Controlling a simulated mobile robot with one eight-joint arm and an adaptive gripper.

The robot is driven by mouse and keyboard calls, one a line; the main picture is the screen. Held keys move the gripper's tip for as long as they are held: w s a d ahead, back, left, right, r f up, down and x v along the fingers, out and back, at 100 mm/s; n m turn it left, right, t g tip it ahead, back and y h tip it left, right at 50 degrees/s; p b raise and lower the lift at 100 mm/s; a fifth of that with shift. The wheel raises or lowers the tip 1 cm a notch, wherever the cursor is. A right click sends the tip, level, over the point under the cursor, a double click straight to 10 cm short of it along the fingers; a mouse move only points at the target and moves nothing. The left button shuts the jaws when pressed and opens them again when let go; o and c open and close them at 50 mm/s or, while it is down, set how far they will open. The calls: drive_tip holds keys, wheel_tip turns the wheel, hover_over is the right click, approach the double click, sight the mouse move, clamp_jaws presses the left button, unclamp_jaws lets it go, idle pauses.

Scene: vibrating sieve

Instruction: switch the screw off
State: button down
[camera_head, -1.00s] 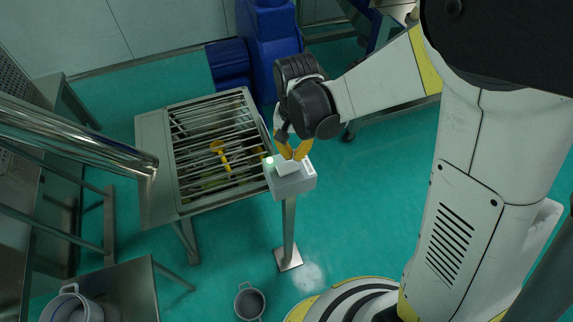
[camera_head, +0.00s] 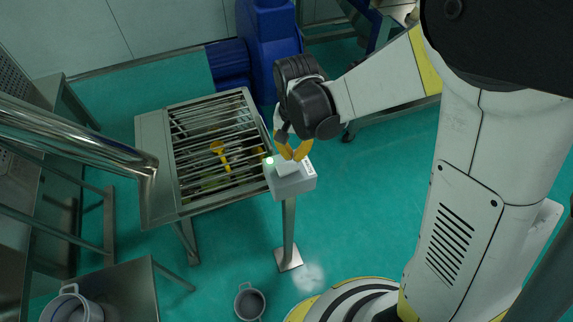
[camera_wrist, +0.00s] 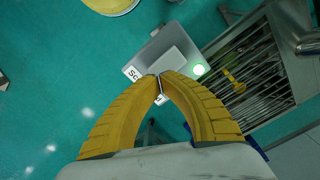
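A light grey control box (camera_head: 291,184) stands on a metal post beside the sieve, with a raised lighter block on its top (camera_head: 287,168). A round green light (camera_head: 269,161) glows at its left corner. In the wrist view the box (camera_wrist: 150,50) carries a label starting "Sc" (camera_wrist: 131,74), partly hidden by my fingers; the green light (camera_wrist: 198,70) glows there too. My gripper (camera_head: 293,154) has yellow fingers right over the box. Its tips (camera_wrist: 160,77) meet or nearly meet at the box's edge, with no held object clear between them. Contact with the box cannot be told.
The sieve (camera_head: 153,160) with its barred grate stands left of the box, a yellow scoop (camera_head: 221,157) on or in it. A grey pot (camera_head: 249,303) is on the floor. A blue machine (camera_head: 268,40) stands behind. Green floor right of the post is open.

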sight(293, 164)
drive_tip(key=shift+f+b, duration=1.75)
drive_tip(key=shift+f, duration=0.2)
idle(0.7)
drive_tip(key=shift+r+p, duration=2.55)
drive_tip(key=shift+r, duration=1.05)
drive_tip(key=s+d+r+n+t+b, duration=0.1)
drive_tip(key=s+d+r+t+b, duration=0.2)
drive_tip(key=s+d+b, duration=0.1)
drive_tip(key=s+d+r+n+t+b, duration=0.1)
drive_tip(key=s+d+r+t+b, duration=0.2)
drive_tip(key=s+d, duration=0.4)
drive_tip(key=shift+d+n+t+b, duration=0.4)
drive_tip(key=shift+d+t+b, duration=0.2)
drive_tip(key=shift+d+b, duration=0.5)
drive_tip(key=shift+w+d, duration=0.1)
drive_tip(key=shift+d, duration=0.05)
